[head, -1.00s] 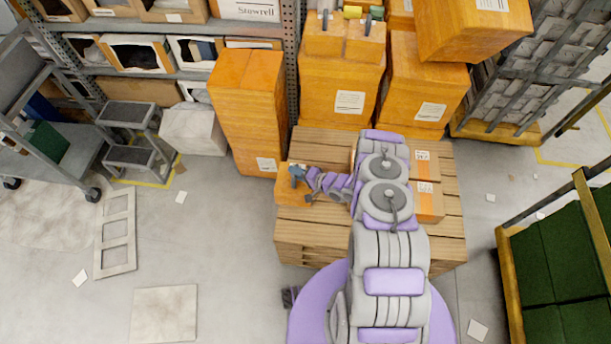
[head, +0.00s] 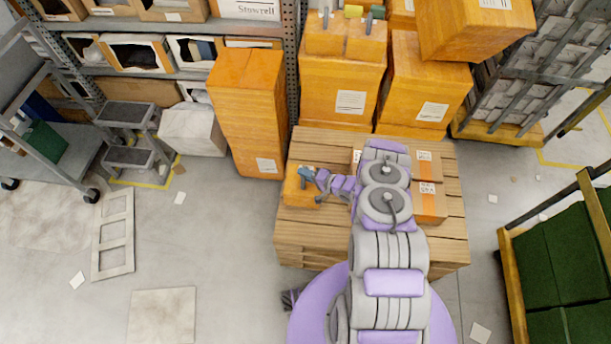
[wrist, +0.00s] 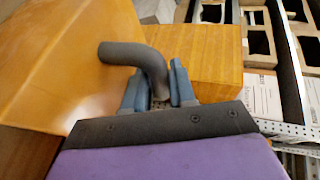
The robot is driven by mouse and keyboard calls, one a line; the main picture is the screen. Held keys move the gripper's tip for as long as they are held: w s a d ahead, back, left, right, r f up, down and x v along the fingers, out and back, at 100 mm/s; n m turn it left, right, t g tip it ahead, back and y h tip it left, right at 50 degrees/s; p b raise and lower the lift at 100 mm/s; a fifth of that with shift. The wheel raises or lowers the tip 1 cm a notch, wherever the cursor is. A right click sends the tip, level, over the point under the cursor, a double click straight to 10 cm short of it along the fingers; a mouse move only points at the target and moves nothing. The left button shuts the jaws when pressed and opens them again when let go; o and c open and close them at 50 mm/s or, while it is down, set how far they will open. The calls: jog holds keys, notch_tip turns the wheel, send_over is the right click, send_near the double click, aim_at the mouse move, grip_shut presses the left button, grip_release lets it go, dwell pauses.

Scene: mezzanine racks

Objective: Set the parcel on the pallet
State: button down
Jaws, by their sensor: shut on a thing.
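The parcel is a small orange box (head: 300,192) over the left part of the wooden pallet (head: 345,248) in the head view. My gripper (head: 307,174) is shut on the parcel's grey handle. In the wrist view a grey bent handle (wrist: 130,52) stands between the blue fingers of my gripper (wrist: 160,90). I cannot tell whether the parcel's underside touches the boards. My arm hides the middle of the pallet.
Labelled cartons (head: 428,203) sit on the pallet's right part, partly behind my arm. A tall orange box (head: 247,120) stands close behind the parcel, left of stacked orange boxes (head: 340,95). A step stool (head: 128,115) and trolley (head: 60,160) stand left. Bare boards show in front.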

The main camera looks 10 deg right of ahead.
jog(key=c, duration=0.9)
grip_release()
jog(key=shift+f, duration=0.1)
jog(key=shift+d, duration=0.1)
